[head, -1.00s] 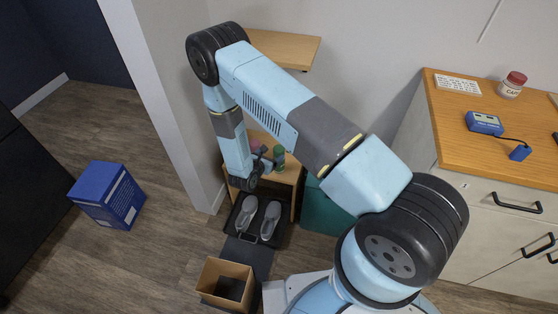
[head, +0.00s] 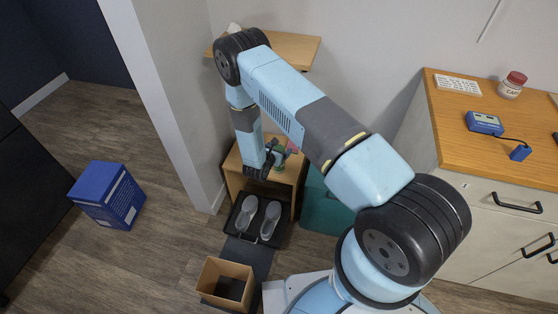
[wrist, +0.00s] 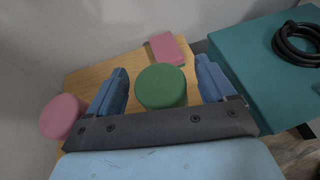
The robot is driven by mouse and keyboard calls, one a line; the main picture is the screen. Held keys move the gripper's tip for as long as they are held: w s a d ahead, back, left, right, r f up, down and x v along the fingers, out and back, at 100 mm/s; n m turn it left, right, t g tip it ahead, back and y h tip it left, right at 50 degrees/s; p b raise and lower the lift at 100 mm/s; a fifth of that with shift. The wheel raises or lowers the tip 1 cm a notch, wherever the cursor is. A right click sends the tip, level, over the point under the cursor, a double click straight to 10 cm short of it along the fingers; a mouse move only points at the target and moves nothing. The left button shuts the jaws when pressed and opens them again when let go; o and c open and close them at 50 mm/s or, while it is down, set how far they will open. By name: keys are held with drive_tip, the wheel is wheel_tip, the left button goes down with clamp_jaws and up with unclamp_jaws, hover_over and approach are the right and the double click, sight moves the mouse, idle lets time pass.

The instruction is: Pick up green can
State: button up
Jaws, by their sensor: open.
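The green can (wrist: 161,86) stands on a small wooden stand (wrist: 92,76), its round top facing the wrist camera. My gripper (wrist: 162,72) is open, with one blue finger on each side of the can in the wrist view. Gaps show between the fingers and the can; how far down the fingers reach along it I cannot tell. In the head view the can (head: 280,160) is partly covered by my gripper (head: 273,150).
A pink cylinder (wrist: 63,116) is just left of the left finger, and a pink block (wrist: 171,48) lies beyond the can. A teal box (wrist: 258,62) with a black coil (wrist: 298,43) is at the right. Grey shoes (head: 260,218) lie below the stand.

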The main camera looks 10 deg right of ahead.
drive_tip(key=shift+c, duration=0.2)
drive_tip(key=c, duration=1.5)
